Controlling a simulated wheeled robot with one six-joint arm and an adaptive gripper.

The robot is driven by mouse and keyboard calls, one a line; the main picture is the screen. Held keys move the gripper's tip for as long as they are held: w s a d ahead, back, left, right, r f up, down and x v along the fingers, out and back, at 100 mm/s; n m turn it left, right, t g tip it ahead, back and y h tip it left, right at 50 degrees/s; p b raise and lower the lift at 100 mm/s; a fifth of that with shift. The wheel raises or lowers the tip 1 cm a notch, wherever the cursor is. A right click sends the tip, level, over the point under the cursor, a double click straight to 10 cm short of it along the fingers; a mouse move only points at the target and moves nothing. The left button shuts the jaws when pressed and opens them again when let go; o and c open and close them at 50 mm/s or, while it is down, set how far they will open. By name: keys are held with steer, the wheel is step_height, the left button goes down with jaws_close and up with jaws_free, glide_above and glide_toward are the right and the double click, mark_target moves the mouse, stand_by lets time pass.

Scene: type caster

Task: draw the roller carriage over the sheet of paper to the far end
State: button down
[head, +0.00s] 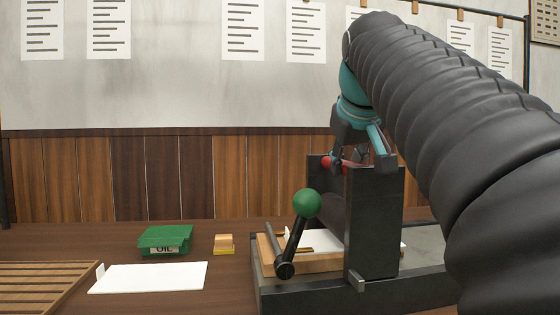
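The roller carriage (374,225) is a dark upright frame with a dark roller (331,208), standing across the press bed. A red grip bar (334,163) shows at its top. White paper (320,241) lies on the wooden-edged bed and shows on both sides of the carriage. My gripper (362,160) points down at the top of the carriage, with its dark fingers close around or beside the red bar. The arm and the frame hide part of the fingers, so I cannot tell whether they are closed on the bar.
A black lever with a green ball (306,204) stands at the bed's near left. A green oil tin (165,240), a small yellow block (224,244), a white sheet (150,277) and a slatted wooden rack (40,287) lie to the left. My arm covers the right side.

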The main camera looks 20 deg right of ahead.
steer(key=c, duration=0.9)
jaws_free()
steer(key=shift+a, duration=0.35)
steer(key=shift+d, duration=0.1)
steer(key=shift+s+r, duration=0.35)
steer(key=shift+r, duration=0.05)
steer(key=v, duration=1.1)
steer(key=shift+f, duration=0.1)
steer(key=shift+s, duration=0.1)
